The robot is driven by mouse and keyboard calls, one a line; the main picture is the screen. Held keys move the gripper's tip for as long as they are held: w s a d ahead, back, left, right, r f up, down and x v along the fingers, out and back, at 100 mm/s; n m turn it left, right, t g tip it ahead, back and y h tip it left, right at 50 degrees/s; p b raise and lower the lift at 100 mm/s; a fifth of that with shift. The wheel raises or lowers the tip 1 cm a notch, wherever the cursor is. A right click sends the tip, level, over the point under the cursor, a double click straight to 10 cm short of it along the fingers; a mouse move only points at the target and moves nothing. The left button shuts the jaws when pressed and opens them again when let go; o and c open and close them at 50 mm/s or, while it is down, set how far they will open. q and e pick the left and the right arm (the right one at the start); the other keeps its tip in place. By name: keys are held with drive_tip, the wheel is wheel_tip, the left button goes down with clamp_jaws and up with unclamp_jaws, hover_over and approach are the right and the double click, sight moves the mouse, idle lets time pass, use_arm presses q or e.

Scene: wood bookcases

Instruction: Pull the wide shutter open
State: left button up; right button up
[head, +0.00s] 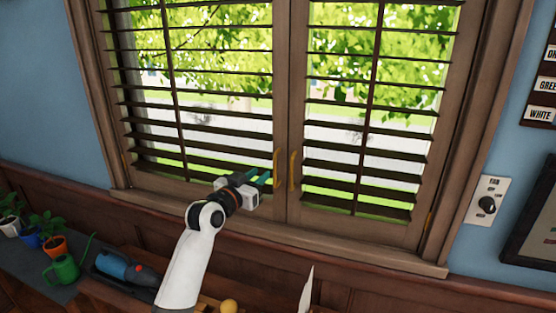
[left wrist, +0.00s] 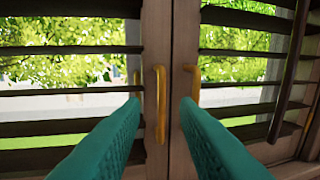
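Two brown slatted shutters fill the window, a left one (head: 284,110) and a right one (head: 299,110), both closed and meeting in the middle. I cannot tell from size alone which is the wide one. Each has an upright brass handle by the seam: the left handle (head: 277,168) and the right handle (head: 292,170). My left gripper (head: 264,178) is just left of the handles. In the left wrist view its teal fingers are apart, and the left handle (left wrist: 161,103) shows between them, not gripped. The right handle (left wrist: 192,85) is partly behind the right finger. My right gripper is not in view.
A wooden sill (head: 370,256) runs below the shutters. A shelf at lower left holds potted plants (head: 54,246), a green watering can (head: 64,270) and a blue-and-black tool (head: 122,268). A switch plate (head: 488,200) is on the right wall.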

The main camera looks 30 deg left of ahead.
use_arm(q)
drive_tip(key=p, duration=0.2)
hover_over(275, 184)
drive_tip(key=shift+w+a+f, duration=0.1)
drive_tip(key=shift+w, duration=0.2)
drive_tip(key=shift+c, duration=0.2)
clamp_jaws()
